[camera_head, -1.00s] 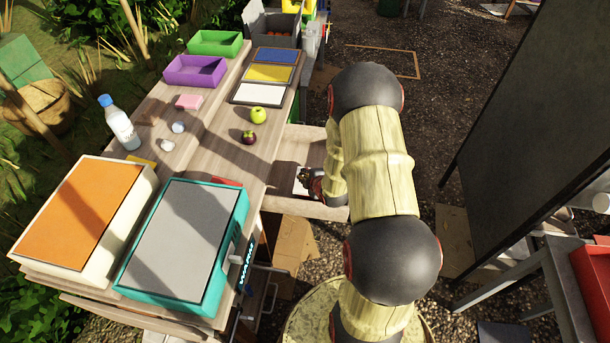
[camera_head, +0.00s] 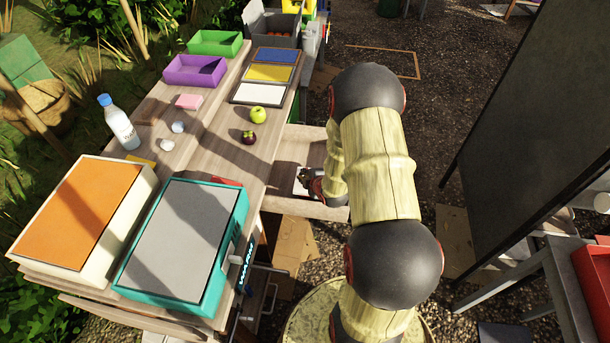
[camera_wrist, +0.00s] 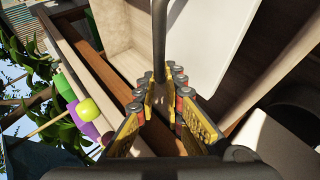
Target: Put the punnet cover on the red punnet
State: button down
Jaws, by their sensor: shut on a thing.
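My gripper (camera_wrist: 162,98) is low at an open wooden drawer (camera_wrist: 120,40) on the right side of the stall table. In the wrist view its fingers are shut around a thin grey bar (camera_wrist: 159,40). I cannot tell what the bar belongs to. A flat white panel (camera_wrist: 195,35) lies beside the bar, over the drawer; it may be the punnet cover. In the head view a small white patch (camera_head: 299,181) shows beside my gripper (camera_head: 307,177). A red open box (camera_head: 592,275), possibly the red punnet, is cut off at the right edge.
The wooden table (camera_head: 190,150) holds a green tray (camera_head: 214,43), a purple tray (camera_head: 195,71), an apple (camera_head: 258,115), a mangosteen (camera_head: 249,137), a bottle (camera_head: 119,124) and two large boxes. A dark board (camera_head: 535,110) stands at right. Gravel lies between.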

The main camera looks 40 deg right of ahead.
jog(key=shift+f+b, duration=1)
jog(key=shift+f, duration=0.05)
jog(key=c, duration=1.8)
grip_release()
jog(key=shift+o, duration=0.7)
jog(key=o, duration=0.7)
jog(key=shift+c, duration=0.2)
